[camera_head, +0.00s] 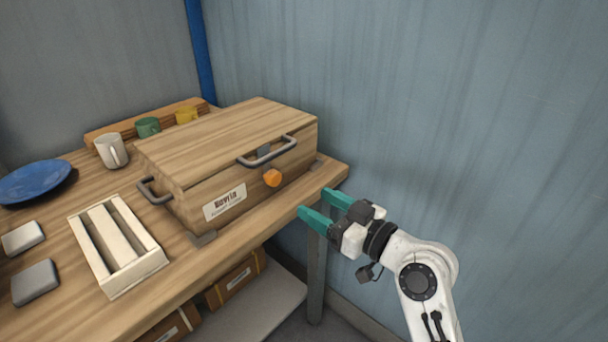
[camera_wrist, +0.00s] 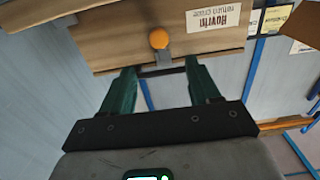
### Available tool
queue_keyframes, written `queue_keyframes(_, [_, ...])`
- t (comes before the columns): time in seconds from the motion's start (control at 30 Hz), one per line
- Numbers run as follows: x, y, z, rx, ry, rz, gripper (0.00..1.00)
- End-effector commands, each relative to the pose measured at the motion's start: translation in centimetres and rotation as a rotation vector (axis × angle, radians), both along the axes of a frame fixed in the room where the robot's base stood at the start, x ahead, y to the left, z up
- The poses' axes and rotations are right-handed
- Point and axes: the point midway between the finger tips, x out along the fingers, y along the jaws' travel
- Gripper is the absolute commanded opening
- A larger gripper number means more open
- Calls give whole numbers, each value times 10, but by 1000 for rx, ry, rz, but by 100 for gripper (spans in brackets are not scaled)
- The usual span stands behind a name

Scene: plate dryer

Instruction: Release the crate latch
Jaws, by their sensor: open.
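The wooden crate (camera_head: 240,160) stands closed on the table, with a dark handle (camera_head: 268,152) on its lid front and another at its left end. An orange round latch knob (camera_head: 272,178) sits on its front face, right of a white label (camera_head: 224,202). In the wrist view the orange knob (camera_wrist: 159,39) lies ahead of and between my fingers, apart from them, with a grey plate under it. My gripper (camera_head: 316,203) has teal fingers, open and empty, in front of the crate near the table's right front edge. In the wrist view its fingers (camera_wrist: 160,75) are spread wide.
A white slatted rack (camera_head: 117,246), a blue plate (camera_head: 36,182), and two grey blocks (camera_head: 35,282) are on the table left of the crate. White, green and yellow mugs (camera_head: 148,127) stand behind it. Boxes (camera_head: 236,281) sit on the lower shelf. Right of the table is open floor and wall.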

Motion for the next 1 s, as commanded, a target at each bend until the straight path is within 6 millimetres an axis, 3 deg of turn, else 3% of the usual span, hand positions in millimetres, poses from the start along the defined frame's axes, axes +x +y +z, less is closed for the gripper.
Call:
queue_keyframes(0.17, [9, 12, 3, 3, -6, 4, 61])
queue_keyframes(0.6, [54, 71, 2, 1, -3, 4, 61])
queue_keyframes(1.0, [67, 86, 1, 3, -4, 2, 61])
